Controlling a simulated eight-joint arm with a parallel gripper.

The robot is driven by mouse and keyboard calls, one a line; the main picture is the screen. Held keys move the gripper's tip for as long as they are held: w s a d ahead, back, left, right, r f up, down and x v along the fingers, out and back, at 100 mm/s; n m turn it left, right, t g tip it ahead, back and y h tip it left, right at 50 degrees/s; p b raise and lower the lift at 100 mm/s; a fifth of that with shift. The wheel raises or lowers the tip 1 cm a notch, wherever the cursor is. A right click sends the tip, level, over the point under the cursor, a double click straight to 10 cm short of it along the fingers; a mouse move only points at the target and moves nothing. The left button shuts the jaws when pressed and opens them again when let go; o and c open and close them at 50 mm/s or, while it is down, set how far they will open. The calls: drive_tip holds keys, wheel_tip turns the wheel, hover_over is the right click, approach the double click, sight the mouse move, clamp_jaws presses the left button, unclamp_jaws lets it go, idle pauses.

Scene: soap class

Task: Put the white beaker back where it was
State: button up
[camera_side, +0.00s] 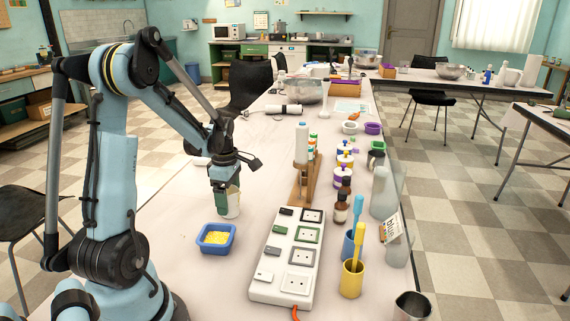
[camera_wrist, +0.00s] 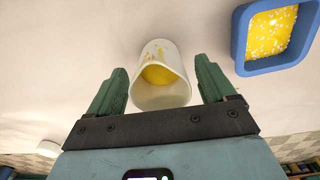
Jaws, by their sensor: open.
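The white beaker (camera_side: 233,205) appears to stand upright on the table, partly hidden behind my gripper in the side view. In the wrist view the beaker (camera_wrist: 149,98) lies between the two green fingers, with yellow inside it and yellow smears on its inner wall. My gripper (camera_wrist: 160,64) is open, with a gap showing between the beaker and each finger. In the side view my gripper (camera_side: 226,192) points down at the beaker.
A blue tray of yellow material (camera_side: 203,248) sits just in front of the beaker, and it also shows in the wrist view (camera_wrist: 239,35). A white power strip (camera_side: 268,290), a wooden rack (camera_side: 297,192), bottles and colored cups stand to the right. The table left of the beaker is clear.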

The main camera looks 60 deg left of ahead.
wheel_tip(320, 180, up, 11)
drive_tip(key=w+d+m+t, duration=0.1)
drive_tip(key=d+m+t, duration=0.6)
drive_tip(key=d+m, duration=1.9)
drive_tip(key=shift+w+d+m, duration=0.15)
drive_tip(key=shift+d+m, duration=0.05)
drive_tip(key=shift+m, duration=0.3)
